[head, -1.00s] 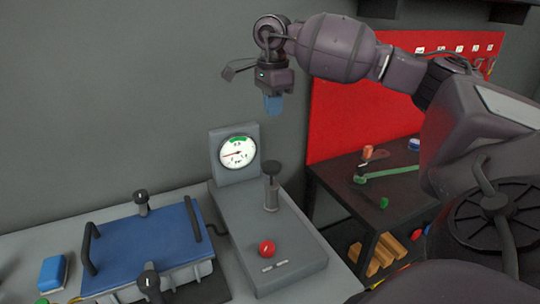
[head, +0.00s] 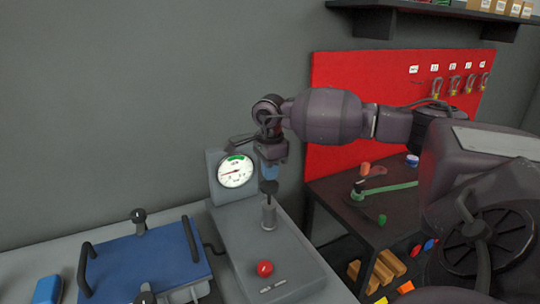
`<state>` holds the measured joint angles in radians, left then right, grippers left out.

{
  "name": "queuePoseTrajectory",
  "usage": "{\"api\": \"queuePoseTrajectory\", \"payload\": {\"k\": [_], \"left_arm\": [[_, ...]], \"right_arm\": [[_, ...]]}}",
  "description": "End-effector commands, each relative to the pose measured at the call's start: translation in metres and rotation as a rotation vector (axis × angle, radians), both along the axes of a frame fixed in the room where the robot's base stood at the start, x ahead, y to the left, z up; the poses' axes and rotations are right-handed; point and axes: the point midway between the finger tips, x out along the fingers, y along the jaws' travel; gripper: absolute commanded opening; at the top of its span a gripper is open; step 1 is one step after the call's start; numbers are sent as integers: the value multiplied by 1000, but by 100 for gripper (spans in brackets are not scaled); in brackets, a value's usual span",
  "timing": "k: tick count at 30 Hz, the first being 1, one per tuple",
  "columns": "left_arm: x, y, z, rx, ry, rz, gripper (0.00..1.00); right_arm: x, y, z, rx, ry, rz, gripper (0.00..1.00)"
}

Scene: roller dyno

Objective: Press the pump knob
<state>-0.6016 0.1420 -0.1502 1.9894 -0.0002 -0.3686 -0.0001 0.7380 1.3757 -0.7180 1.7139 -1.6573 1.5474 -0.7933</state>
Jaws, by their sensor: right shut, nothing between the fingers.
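The pump knob (head: 269,187) is a dark cap on a thin rod above a grey metal cylinder (head: 268,216). It stands upright on the grey pump box (head: 240,230). My right gripper (head: 270,174) points down with its blue fingertips shut and empty. It is directly above the knob in the picture; whether it touches the knob I cannot tell. The round gauge (head: 235,171) behind has a white face with a green band, and its red needle points left. A red ball-shaped knob (head: 265,268) sits on the front of the box. My left gripper is not in view.
A blue case with black handles (head: 145,262) lies left of the pump box. A dark table (head: 330,187) with small tools stands to the right, before a red tool board (head: 335,90). A dark shelf (head: 430,14) is at the upper right. Grey wall fills the left.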

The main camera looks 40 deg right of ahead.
Motion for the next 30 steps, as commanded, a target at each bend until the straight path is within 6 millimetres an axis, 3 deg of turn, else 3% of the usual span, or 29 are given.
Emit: {"api": "queuePoseTrajectory", "payload": {"k": [6,20,30], "left_arm": [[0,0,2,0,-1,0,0],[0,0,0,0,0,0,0],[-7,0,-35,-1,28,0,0]], "right_arm": [[0,0,-14,1,0,0,0],[0,0,-19,0,0,0,0],[0,0,-62,0,6,0,0]]}}
